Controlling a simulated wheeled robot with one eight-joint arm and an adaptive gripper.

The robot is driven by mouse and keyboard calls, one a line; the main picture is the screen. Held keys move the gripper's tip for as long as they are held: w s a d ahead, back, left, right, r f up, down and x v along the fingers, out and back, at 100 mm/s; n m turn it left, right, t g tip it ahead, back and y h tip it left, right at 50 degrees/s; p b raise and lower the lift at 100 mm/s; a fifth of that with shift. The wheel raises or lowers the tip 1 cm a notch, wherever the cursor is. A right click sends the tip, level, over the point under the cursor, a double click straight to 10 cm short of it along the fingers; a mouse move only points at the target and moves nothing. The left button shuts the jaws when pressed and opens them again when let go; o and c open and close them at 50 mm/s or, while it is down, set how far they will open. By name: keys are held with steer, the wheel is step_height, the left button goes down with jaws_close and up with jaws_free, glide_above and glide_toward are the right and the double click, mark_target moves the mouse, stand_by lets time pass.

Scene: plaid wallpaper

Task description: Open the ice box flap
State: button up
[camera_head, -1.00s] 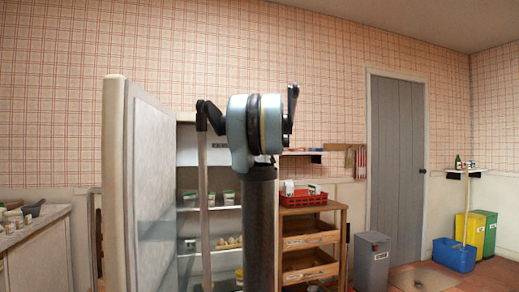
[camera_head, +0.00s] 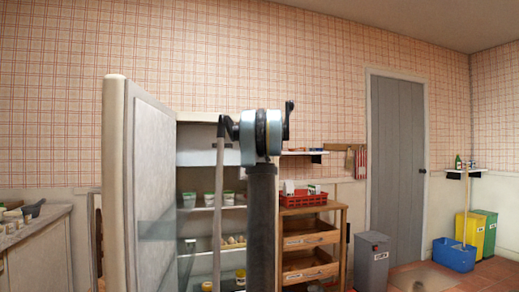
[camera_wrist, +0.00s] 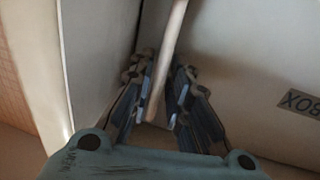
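The ice box (camera_head: 196,137) is at the top of the open fridge in the head view. Its front now shows a grey recess with a paler ledge, the lowered flap (camera_head: 196,158), below it. In the wrist view, the flap (camera_wrist: 255,60) is the pale panel at right, with an upside-down label ending in "BOX" (camera_wrist: 300,104). My gripper (camera_wrist: 163,75) has its fingers close on both sides of a pale bar (camera_wrist: 168,45), which seems to be the flap's handle or edge. In the head view my gripper is hidden behind my arm.
The fridge door (camera_head: 150,190) stands wide open at left, close beside my arm. Shelves below the ice box hold jars (camera_head: 189,200) and eggs. A wooden drawer unit (camera_head: 310,240) with a red basket (camera_head: 303,200) stands just right.

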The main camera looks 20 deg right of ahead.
steer(key=shift+w+d, duration=0.15)
steer(key=shift+w, duration=0.6)
jaws_close()
steer(key=shift+s+d, duration=0.1)
